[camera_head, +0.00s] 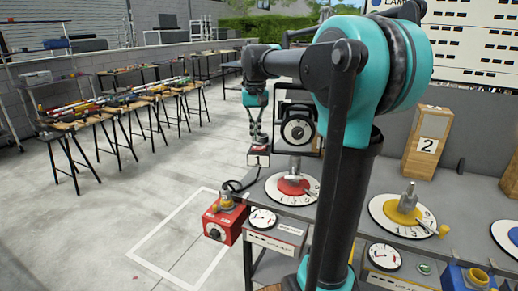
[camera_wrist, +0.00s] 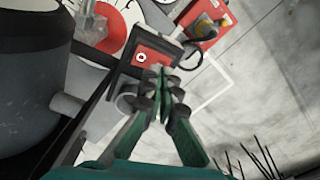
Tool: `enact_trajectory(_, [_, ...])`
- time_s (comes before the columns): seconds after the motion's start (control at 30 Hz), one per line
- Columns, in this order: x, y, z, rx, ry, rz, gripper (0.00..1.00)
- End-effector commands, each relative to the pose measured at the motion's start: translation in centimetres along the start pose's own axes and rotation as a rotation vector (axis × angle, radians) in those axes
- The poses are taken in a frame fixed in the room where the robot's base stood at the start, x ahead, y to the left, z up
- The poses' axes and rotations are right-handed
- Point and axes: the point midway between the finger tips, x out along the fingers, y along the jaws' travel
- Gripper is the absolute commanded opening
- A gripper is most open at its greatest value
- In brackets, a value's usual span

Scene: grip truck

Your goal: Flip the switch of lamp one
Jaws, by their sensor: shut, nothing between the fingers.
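A small dark box with a white "1" label (camera_head: 258,161) stands at the bench's left edge in the head view. A red switch plate (camera_head: 259,149) lies on its top. In the wrist view the red plate (camera_wrist: 150,62) carries a small white round mark. My gripper (camera_head: 258,141) points down just above the plate, with its fingers together and empty. In the wrist view my gripper's tips (camera_wrist: 160,72) overlap the plate's near edge; I cannot tell whether they touch it. The lamp itself I cannot make out.
A black dial unit (camera_head: 297,130) stands close right of the switch box. A red-and-white dial disc (camera_head: 306,187) lies on the bench (camera_head: 340,200). A red box (camera_head: 222,220) stands lower left.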

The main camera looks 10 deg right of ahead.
Motion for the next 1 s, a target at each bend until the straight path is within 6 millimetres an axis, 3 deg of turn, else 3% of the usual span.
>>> enact_trajectory(0.6, [-4.2,0.0,0.0,0.0,0.0,0.0,0.0])
enact_trajectory(1.0, [-4.5,0.0,0.0,0.0,0.0,0.0,0.0])
